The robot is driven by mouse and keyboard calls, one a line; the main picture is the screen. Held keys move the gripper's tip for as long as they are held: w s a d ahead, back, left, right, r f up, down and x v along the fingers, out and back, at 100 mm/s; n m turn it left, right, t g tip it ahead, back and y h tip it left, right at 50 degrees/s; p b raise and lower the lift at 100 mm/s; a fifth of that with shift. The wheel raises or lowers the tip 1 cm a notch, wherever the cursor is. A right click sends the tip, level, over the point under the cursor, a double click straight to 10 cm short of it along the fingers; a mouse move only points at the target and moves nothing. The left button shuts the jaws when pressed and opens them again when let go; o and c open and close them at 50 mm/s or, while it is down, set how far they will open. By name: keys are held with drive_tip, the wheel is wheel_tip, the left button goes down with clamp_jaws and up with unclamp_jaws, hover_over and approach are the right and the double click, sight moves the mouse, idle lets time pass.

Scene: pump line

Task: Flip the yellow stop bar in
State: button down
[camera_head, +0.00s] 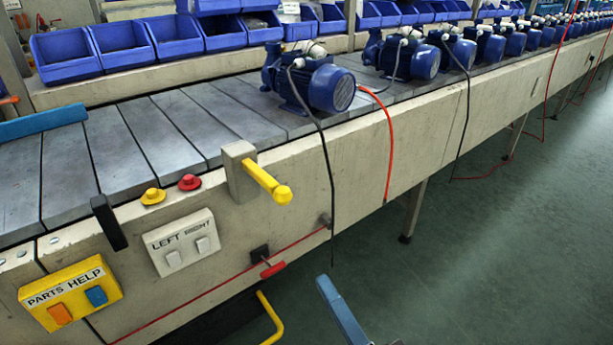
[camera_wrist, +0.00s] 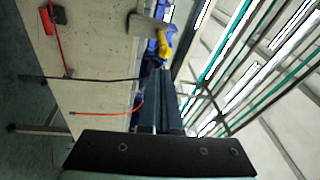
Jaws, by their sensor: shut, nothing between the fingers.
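The yellow stop bar (camera_head: 268,182) sticks out from a grey bracket (camera_head: 240,172) on the front edge of the conveyor, in the middle of the head view. It slants down to the right and ends in a round yellow knob, clear of the belt's slats. In the wrist view, which is turned on its side, the yellow stop bar (camera_wrist: 164,46) and its bracket (camera_wrist: 146,25) are at the top centre. My gripper (camera_wrist: 158,74) is shut and empty, its dark fingers pointing towards the bar. I cannot tell whether they touch it.
A blue pump (camera_head: 318,86) stands on the belt beyond the bar, with black and red cables hanging down. A red handle (camera_head: 272,269) is below. Yellow and red buttons (camera_head: 189,182) and a LEFT/RIGHT switch box (camera_head: 181,242) are to the left.

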drive_tip(key=shift+s+d+r+m+p, duration=0.3)
drive_tip(key=shift+s+d+m+p, duration=0.25)
drive_tip(key=shift+s+d+m, duration=0.3)
drive_tip(key=shift+w+a, duration=0.2)
drive_tip(key=shift+a, duration=0.05)
approach(253, 176)
drive_tip(key=d, duration=0.2)
drive_tip(key=s+r, duration=0.1)
drive_tip(key=shift+d, duration=0.4)
drive_tip(key=x, duration=0.3)
drive_tip(key=a+f+b+x, duration=0.1)
drive_tip(key=x, duration=0.2)
drive_tip(key=a+x, duration=0.1)
drive_tip(key=x, duration=0.3)
drive_tip(key=shift+s+f+b, duration=0.15)
drive_tip(key=shift+s+b, duration=0.15)
drive_tip(key=shift+b, duration=0.1)
drive_tip(key=shift+t, duration=0.3)
